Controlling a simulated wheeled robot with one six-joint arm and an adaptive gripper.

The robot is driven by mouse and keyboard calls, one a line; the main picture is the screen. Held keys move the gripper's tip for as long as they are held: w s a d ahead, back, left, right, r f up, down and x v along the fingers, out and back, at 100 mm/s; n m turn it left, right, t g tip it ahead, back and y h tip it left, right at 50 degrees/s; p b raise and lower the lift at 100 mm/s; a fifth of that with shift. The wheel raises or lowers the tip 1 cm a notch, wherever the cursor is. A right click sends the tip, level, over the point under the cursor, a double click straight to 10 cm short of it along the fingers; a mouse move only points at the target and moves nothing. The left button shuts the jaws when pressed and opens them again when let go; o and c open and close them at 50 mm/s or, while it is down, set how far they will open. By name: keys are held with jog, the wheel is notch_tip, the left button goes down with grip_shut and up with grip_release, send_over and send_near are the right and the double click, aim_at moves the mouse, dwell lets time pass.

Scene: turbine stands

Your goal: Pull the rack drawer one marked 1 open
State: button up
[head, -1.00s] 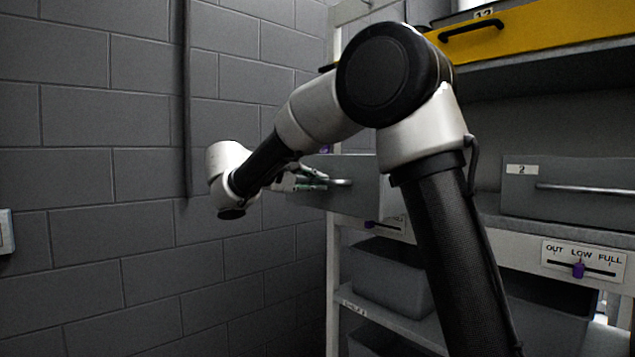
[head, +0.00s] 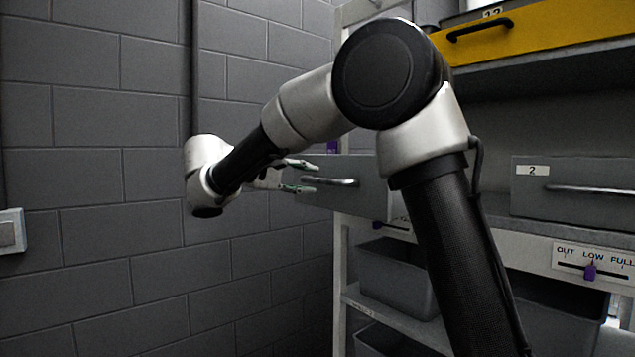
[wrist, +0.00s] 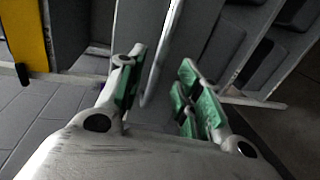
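The grey drawer (head: 372,172) at the rack's left end stands out from the rack, left of the drawer marked 2. Its number is not visible; my arm hides its right part. Its silver bar handle (head: 340,182) shows in the head view and as a long bar in the wrist view (wrist: 159,55). My gripper (head: 301,177) is open at the left end of this handle. In the wrist view the bar appears between the spread fingers (wrist: 158,88), apart from both.
A grey drawer marked 2 (head: 575,204) is at right, with a yellow drawer (head: 560,32) above. Grey bins (head: 398,278) sit on a shelf below, near a slider labelled OUT, LOW, FULL (head: 592,262). A block wall (head: 90,190) stands at left, with a switch (head: 10,232).

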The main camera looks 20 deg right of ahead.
jog(key=v, duration=0.5)
jog(key=shift+s+a, duration=0.15)
jog(key=shift+a, duration=0.2)
jog(key=s+d+f+n+g+y, duration=0.1)
jog(key=s+d+f+n+y, duration=0.15)
jog(key=f, duration=0.55)
jog(key=s+d+f+n+g+y, duration=0.1)
jog(key=s+f+n+g+y, duration=0.2)
jog(key=f, duration=0.5)
jog(key=s+d+f+m+t+y, duration=0.1)
jog(key=s+d+f+m+y, duration=0.1)
jog(key=s+d+m+y, duration=0.2)
jog(key=s+d+f+m+t+y, duration=0.2)
jog(key=s+d+m+y, duration=0.3)
jog(key=s+d, duration=0.6)
jog(key=s, duration=0.9)
jog(key=shift+s+f, duration=0.15)
jog(key=shift+f, duration=0.15)
